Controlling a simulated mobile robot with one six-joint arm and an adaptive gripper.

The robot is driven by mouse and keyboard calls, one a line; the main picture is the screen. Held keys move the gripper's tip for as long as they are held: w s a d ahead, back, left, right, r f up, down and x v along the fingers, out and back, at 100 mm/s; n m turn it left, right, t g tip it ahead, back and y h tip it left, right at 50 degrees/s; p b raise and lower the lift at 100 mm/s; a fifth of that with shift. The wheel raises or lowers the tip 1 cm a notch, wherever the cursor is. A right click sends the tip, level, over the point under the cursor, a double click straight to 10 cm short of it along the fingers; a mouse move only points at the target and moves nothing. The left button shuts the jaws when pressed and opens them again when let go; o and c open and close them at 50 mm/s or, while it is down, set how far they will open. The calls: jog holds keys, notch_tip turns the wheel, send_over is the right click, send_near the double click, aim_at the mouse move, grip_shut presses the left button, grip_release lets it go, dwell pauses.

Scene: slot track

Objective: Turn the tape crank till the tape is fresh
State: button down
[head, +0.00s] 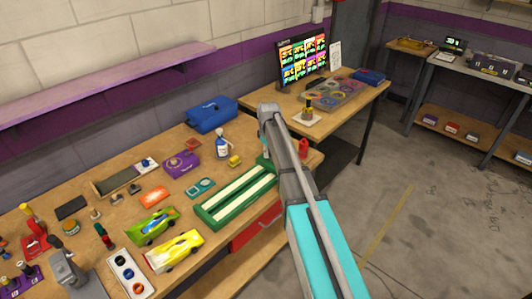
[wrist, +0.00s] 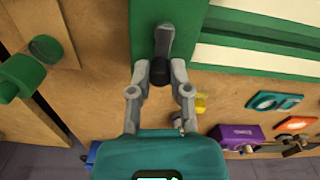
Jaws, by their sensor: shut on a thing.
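The green tape unit (head: 235,200) with pale strips along its top lies on the workbench. My arm hides its right end in the head view. In the wrist view the green end of the unit (wrist: 146,22) fills the top middle, with a pale strip (wrist: 255,58) to the right. A dark crank (wrist: 163,38) sits on that green end, its knob toward my gripper. My gripper (wrist: 160,70) is shut on the crank knob, with one finger on either side. In the head view my gripper is mostly hidden behind my arm.
The workbench (head: 125,215) holds a green car (head: 152,226), a yellow car (head: 174,251), a purple box (head: 181,164) and a spray bottle (head: 222,146) near the unit. A second table with a screen (head: 303,60) stands behind. The floor (head: 440,200) at right is open.

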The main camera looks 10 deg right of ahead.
jog(key=shift+a, duration=0.2)
jog(key=shift+d, duration=0.3)
jog(key=shift+d, duration=0.1)
dwell(0.4)
jog(key=m, duration=0.2)
jog(key=d+m, duration=0.1)
jog(key=m, duration=0.1)
jog(key=shift+m, duration=0.3)
jog(key=m, duration=0.3)
jog(key=shift+d, duration=0.35)
jog(key=m, duration=0.4)
jog(key=d+m, duration=0.1)
jog(key=m, duration=0.1)
jog(key=shift+s, duration=0.25)
jog(key=m, duration=0.4)
jog(key=s+d+m, duration=0.1)
jog(key=m, duration=0.1)
